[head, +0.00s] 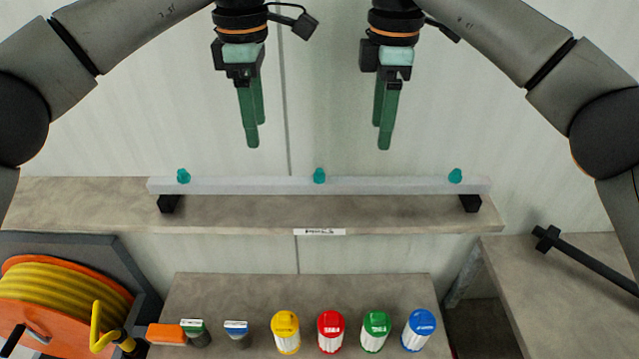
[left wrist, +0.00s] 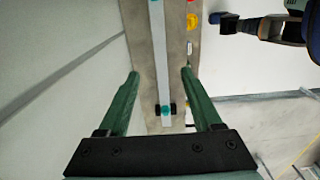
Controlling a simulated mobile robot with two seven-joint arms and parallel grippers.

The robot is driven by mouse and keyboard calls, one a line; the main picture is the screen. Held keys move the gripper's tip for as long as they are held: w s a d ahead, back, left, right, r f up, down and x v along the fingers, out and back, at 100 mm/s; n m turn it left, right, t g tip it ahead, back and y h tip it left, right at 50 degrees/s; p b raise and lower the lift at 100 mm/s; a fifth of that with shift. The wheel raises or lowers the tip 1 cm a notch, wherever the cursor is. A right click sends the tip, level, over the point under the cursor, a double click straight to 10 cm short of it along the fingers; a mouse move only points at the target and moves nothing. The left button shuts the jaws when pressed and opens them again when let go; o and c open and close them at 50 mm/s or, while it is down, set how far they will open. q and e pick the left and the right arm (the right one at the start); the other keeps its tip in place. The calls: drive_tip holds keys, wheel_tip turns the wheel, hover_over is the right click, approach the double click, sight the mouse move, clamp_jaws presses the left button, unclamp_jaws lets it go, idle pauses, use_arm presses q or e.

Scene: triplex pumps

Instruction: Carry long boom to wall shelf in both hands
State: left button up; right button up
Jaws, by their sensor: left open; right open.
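The long boom (head: 240,186) is a pale grey bar with teal knobs along its top. It lies level on black supports on the wall shelf (head: 250,215). My left gripper (head: 254,140) is open and empty above the boom, left of its middle. My right gripper (head: 381,142) is open and empty above the boom, right of its middle. Both point down and are apart from the boom. In the left wrist view the boom (left wrist: 159,60) runs between the open green fingers of my left gripper (left wrist: 161,75), with a teal knob near its lower end.
Below, a lower shelf (head: 240,290) holds yellow, red, green and blue lidded containers (head: 331,330). An orange-and-yellow hose reel (head: 65,295) stands at the left. A black bar (head: 590,260) lies over the right-hand counter (head: 540,290). The wall above the boom is bare.

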sight(264, 180)
use_arm(q)
wheel_tip(264, 180, down, 12)
drive_tip(key=shift+f, duration=0.25)
use_arm(e)
wheel_tip(264, 180, down, 12)
drive_tip(key=shift+f, duration=0.2)
use_arm(q)
drive_tip(key=shift+c, duration=0.2)
use_arm(e)
drive_tip(key=shift+c, duration=0.2)
use_arm(q)
clamp_jaws()
use_arm(e)
clamp_jaws()
use_arm(q)
drive_tip(key=shift+r, duration=0.1)
use_arm(e)
drive_tip(key=shift+r, duration=0.1)
